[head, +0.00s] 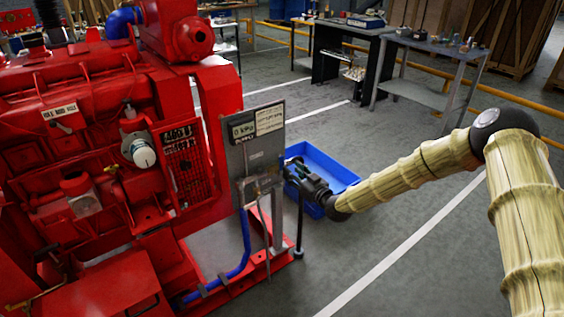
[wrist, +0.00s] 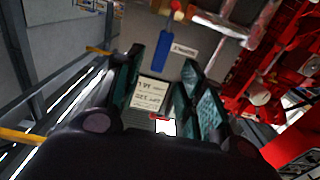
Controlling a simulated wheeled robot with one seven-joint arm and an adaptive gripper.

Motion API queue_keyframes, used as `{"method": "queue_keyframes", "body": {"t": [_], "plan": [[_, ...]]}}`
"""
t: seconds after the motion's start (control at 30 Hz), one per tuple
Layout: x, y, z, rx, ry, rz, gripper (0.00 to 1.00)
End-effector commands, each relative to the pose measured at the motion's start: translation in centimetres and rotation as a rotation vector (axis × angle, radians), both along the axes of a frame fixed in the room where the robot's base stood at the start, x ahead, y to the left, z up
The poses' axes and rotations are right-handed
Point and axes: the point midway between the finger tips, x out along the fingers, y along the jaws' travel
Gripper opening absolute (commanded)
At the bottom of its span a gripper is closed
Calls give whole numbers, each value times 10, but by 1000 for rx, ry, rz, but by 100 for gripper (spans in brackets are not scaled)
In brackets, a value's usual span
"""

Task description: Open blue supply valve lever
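The blue valve lever (wrist: 161,52) shows in the wrist view as a flat blue bar, just beyond and between my fingertips. A red piece (wrist: 176,12) is near its upper end. My gripper (wrist: 164,63) is open, its dark green-padded fingers spread, with nothing seen between the pads. In the head view my gripper (head: 290,174) is at the right side of the grey panel (head: 252,140), beside the pipework below its sign. I cannot make out the lever there; the gripper and fittings seem to hide it. Whether the fingers touch the lever is unclear.
The red diesel engine (head: 90,150) fills the left. A blue hose (head: 243,250) runs below the panel. A blue bin (head: 335,165) lies on the floor behind my gripper. A pale label (wrist: 150,93) shows between the fingers.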

Motion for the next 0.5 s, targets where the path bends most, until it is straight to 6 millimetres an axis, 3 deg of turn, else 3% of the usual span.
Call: {"method": "queue_keyframes", "body": {"t": [0.3, 0.5], "plan": [[41, 31, 0, 0, 1, 0, 39], [58, 42, 0, 0, 1, 1, 39]]}}
